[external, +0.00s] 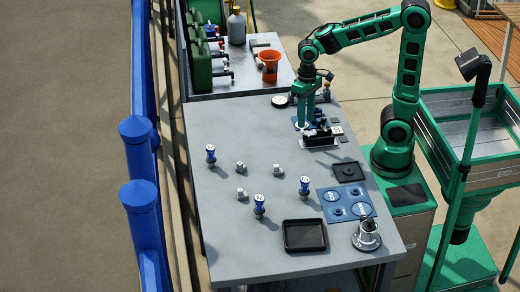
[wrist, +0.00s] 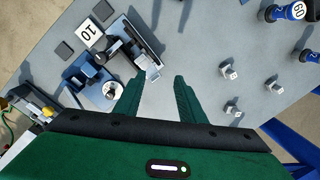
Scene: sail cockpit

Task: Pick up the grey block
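Three small light-grey blocks (external: 241,167) (external: 278,170) (external: 242,193) stand apart on the grey table; I cannot tell which one the task means. They also show in the wrist view (wrist: 228,70) (wrist: 273,85) (wrist: 233,108), to the right of my fingers. My gripper (external: 306,118) points down near the far end of the table, beside a blue and black fixture (external: 321,137). In the wrist view my gripper (wrist: 158,82) has its two green fingers wide apart, with only bare table showing between them. The blocks are clear of the fingers.
Three blue-and-white knobbed pieces (external: 210,155) (external: 259,206) (external: 304,186) stand around the blocks. A black tray (external: 304,249), a blue mat (external: 326,192) and a silver-based piece (external: 366,240) are nearer. An orange cup (external: 269,66) is at the back. The table's left side is clear.

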